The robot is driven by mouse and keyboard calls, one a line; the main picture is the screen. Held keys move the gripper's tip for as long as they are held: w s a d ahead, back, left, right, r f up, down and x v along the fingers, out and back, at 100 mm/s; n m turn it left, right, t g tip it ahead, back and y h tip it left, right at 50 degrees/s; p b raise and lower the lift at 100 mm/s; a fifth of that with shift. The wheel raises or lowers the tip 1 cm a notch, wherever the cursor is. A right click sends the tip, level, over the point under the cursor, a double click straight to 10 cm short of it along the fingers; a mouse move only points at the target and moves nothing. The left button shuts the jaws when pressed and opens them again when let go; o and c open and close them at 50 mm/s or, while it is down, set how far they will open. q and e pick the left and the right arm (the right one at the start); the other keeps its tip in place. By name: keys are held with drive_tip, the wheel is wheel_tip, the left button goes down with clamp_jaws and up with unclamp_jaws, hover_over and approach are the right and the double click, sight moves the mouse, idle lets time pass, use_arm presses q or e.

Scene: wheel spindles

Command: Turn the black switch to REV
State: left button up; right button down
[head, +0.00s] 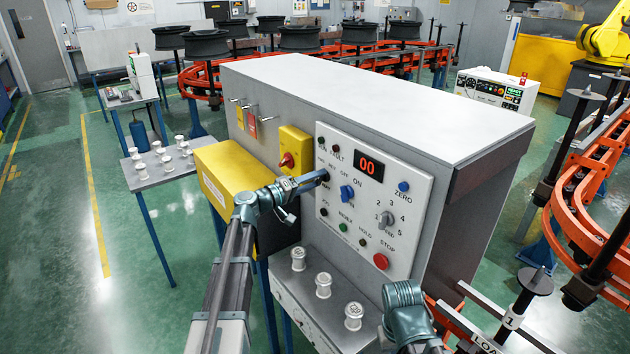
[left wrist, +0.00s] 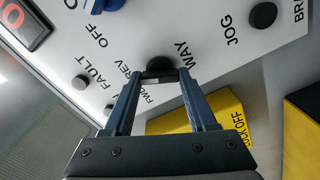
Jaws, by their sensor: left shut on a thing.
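The white control panel (head: 345,245) stands on the grey cabinet front in the head view. My left gripper (head: 322,177) reaches its upper left part, by the FWD/REV lettering. In the left wrist view, my left gripper (left wrist: 160,76) has its two blue fingers shut on the black switch (left wrist: 160,66), with the fingertips at the panel face. The words FWD and REV show beside the switch, partly covered by a finger, so its exact setting is unclear. In the head view the gripper mostly hides the switch. My right gripper does not show, only part of that arm at the bottom.
A blue switch (head: 347,192), red display (head: 369,168), grey dial (head: 385,219) and red stop button (head: 381,261) are on the panel. A yellow box (head: 295,148) with a red knob is left of it. White spools (head: 323,285) stand on the ledge below.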

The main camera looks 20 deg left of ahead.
use_arm(q)
drive_tip(key=o, duration=1.4)
drive_tip(key=shift+c, duration=0.2)
drive_tip(key=shift+s, duration=0.1)
drive_tip(key=v, duration=1.3)
drive_tip(key=shift+s+a, duration=0.2)
drive_tip(key=shift+a, duration=0.05)
